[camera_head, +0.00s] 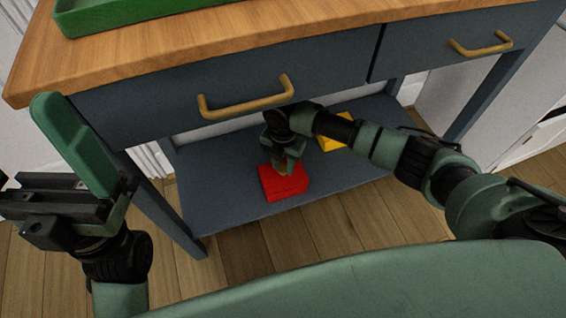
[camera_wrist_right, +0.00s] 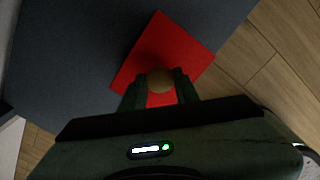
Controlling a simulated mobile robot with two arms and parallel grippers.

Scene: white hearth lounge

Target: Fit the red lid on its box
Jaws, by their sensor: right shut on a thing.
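The red lid (camera_wrist_right: 163,50) is a flat square with a round tan knob (camera_wrist_right: 160,80) on top. My right gripper (camera_head: 284,168) is shut on this knob, with one finger on each side of it in the right wrist view. In the head view the red piece (camera_head: 287,187) is at the lower shelf, near its front edge, and looks level. It shows red sides below its top; I cannot tell lid from box there, or whether a gap lies between them. My left gripper (camera_head: 75,185) is at the left, away from the shelf, holding nothing visible; its jaw opening is unclear.
The blue-grey lower shelf (camera_head: 225,195) lies under a wood-topped table (camera_head: 200,45) with drawers and brass handles (camera_head: 245,98). A yellow object (camera_head: 336,135) sits behind the red piece, partly hidden by my right arm. A green tray (camera_head: 130,15) stands on top.

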